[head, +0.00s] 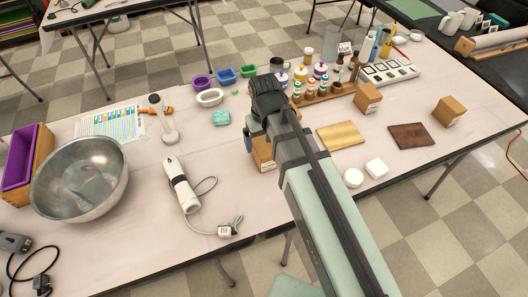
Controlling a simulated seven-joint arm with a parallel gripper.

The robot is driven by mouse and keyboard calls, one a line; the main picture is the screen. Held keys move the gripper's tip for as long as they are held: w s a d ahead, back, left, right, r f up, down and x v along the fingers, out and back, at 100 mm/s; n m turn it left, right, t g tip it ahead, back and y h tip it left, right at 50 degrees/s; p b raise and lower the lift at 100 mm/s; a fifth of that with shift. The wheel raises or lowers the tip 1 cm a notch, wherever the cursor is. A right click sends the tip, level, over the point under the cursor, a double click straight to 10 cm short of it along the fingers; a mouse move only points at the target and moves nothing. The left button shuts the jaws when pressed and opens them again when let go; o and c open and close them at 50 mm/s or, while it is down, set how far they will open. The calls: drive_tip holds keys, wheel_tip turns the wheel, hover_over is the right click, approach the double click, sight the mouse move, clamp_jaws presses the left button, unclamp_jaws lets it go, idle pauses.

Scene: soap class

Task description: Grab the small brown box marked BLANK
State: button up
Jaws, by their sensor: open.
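Three small brown boxes stand on the table. One box (262,152) is beside my gripper, partly hidden by my arm. A second box (367,98) stands right of the arm, near the bottle rack. A third box (448,112) stands farther right. The boxes bear small light labels whose words are too small to read, so I cannot tell which is marked BLANK. My gripper (249,134) is open, close to the left box. My arm hides much of the jaws, and I cannot tell whether they touch the box.
Two wooden boards (340,135) (411,135) and white soap pieces (376,168) lie right of my arm. A rack of small bottles (325,93) stands behind. A white hand blender (181,184) and a steel bowl (80,180) are left. The table is clear between blender and arm.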

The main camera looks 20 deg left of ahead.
sight(264, 146)
drive_tip(key=shift+f, duration=1.6)
drive_tip(key=shift+c, duration=0.4)
